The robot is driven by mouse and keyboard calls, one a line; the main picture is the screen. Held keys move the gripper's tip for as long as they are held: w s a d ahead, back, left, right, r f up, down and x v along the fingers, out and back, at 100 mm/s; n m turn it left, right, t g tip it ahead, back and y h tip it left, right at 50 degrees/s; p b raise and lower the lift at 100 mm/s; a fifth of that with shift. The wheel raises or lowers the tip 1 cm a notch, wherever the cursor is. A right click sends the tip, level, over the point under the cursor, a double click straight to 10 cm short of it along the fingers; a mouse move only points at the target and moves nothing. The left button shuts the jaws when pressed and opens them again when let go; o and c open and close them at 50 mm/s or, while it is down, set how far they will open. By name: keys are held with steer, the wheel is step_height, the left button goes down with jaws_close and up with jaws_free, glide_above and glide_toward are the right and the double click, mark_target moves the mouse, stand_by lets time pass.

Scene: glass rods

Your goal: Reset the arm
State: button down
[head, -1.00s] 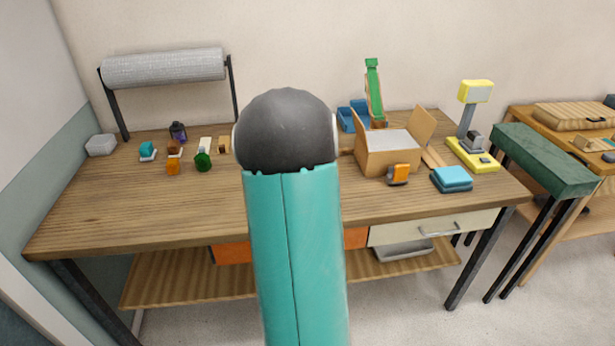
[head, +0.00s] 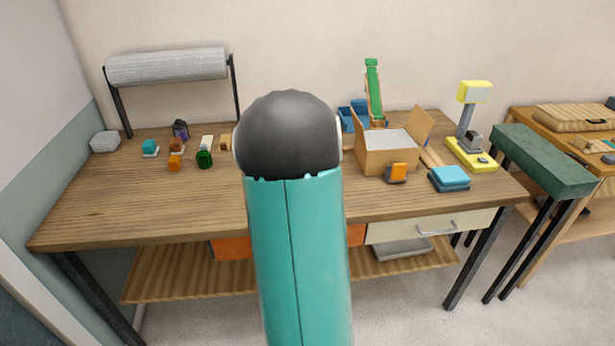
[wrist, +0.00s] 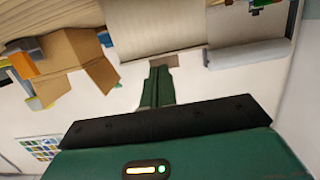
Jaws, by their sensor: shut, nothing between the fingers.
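My arm (head: 295,240), teal with a dark rounded joint, stands upright in the middle of the head view, in front of the workbench. My gripper is hidden in that view. In the wrist view my gripper (wrist: 162,62) shows as narrow green fingers beyond a black bar and a green housing. The fingers are together, with nothing seen between them. The wrist view is tilted, with an open cardboard box (wrist: 65,65) at left and a grey roll (wrist: 248,53) at right, both apart from the fingers.
The wooden workbench (head: 140,215) bears the cardboard box (head: 385,158), a yellow device (head: 470,155), blue pads (head: 449,178) and several small bottles and blocks at left. The grey roll (head: 167,66) stands at the back left. A green-topped stand (head: 540,160) is at right. The bench's front left is clear.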

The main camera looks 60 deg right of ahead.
steer(key=shift+s+a+f, duration=0.45)
steer(key=shift+f, duration=0.1)
steer(key=w+a+r+n+g+y, duration=0.15)
steer(key=w+a+r+y, duration=0.3)
steer(key=a, duration=0.75)
steer(key=w+a+r+n+y, duration=0.3)
steer(key=w+a+r, duration=0.25)
steer(key=a, duration=0.65)
steer(key=s+a+r+n+g+y, duration=0.1)
steer(key=s+a+r+n+y, duration=0.1)
steer(key=s+a, duration=0.5)
steer(key=s+a+r+n+g+y, duration=0.2)
steer(key=s+a, duration=0.4)
steer(key=a, duration=0.7)
steer(key=shift+s+a+r+n, duration=0.15)
steer(key=shift+s+r+n, duration=0.25)
steer(key=shift+r+n, duration=0.2)
